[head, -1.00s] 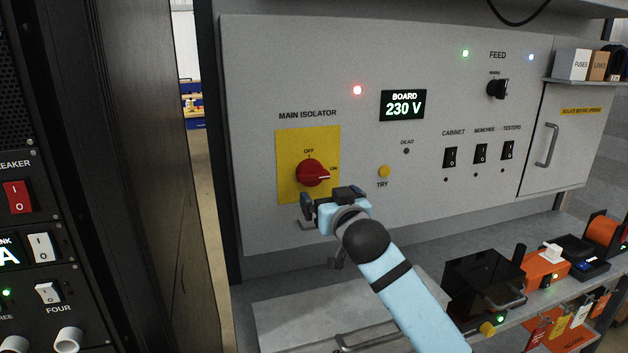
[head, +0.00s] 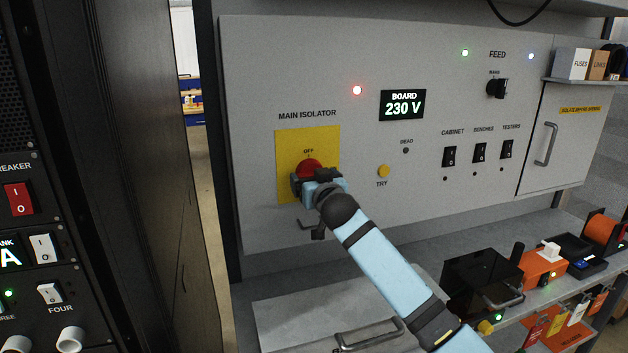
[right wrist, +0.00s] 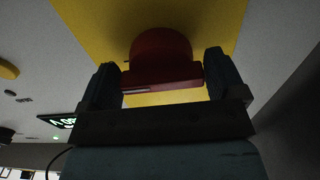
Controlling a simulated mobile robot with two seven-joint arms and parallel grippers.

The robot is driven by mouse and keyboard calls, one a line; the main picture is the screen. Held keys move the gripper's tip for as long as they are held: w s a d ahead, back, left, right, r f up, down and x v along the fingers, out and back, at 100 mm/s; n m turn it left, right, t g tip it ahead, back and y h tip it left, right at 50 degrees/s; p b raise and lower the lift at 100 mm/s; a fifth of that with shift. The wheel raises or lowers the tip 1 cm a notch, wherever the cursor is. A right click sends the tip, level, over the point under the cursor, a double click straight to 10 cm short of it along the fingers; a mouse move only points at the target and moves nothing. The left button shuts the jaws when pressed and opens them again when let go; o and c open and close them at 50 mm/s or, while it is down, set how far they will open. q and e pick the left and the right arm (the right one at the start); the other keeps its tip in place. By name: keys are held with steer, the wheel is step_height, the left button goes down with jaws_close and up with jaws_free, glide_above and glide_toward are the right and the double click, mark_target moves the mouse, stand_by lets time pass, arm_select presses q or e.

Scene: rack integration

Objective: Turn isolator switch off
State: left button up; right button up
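The main isolator's red rotary knob (head: 309,166) sits on a yellow plate (head: 290,148) on the grey panel, below the "OFF" mark. My right gripper (head: 313,179) is at the knob and covers its lower part and the "ON" mark in the head view. In the right wrist view the red knob (right wrist: 162,62) stands between the two spread fingers of the gripper (right wrist: 164,82), one on each side. The fingers look very near the knob's bar; contact is not clear. The knob's pointer direction is hidden in the head view. My left gripper is not in view.
A yellow TRY button (head: 383,171) and black switches (head: 480,153) are to the right. A dark rack (head: 40,200) stands at the left. A bench below holds several items.

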steer(key=c, duration=0.5)
steer(key=shift+o, duration=0.2)
steer(key=n+p, duration=0.2)
steer(key=n, duration=0.1)
steer(key=shift+r, duration=0.1)
steer(key=n+p, duration=0.2)
steer(key=n, duration=0.3)
steer(key=shift+d+p, duration=0.15)
steer(key=shift+p, duration=0.2)
steer(key=n+p, duration=0.1)
steer(key=n, duration=0.1)
steer(key=shift+r+n, duration=0.1)
steer(key=shift+n, duration=0.3)
steer(key=n+p, duration=0.2)
steer(key=n, duration=0.1)
steer(key=shift+d, duration=0.1)
steer(key=shift+n+p, duration=0.9)
steer(key=shift+n, duration=1.1)
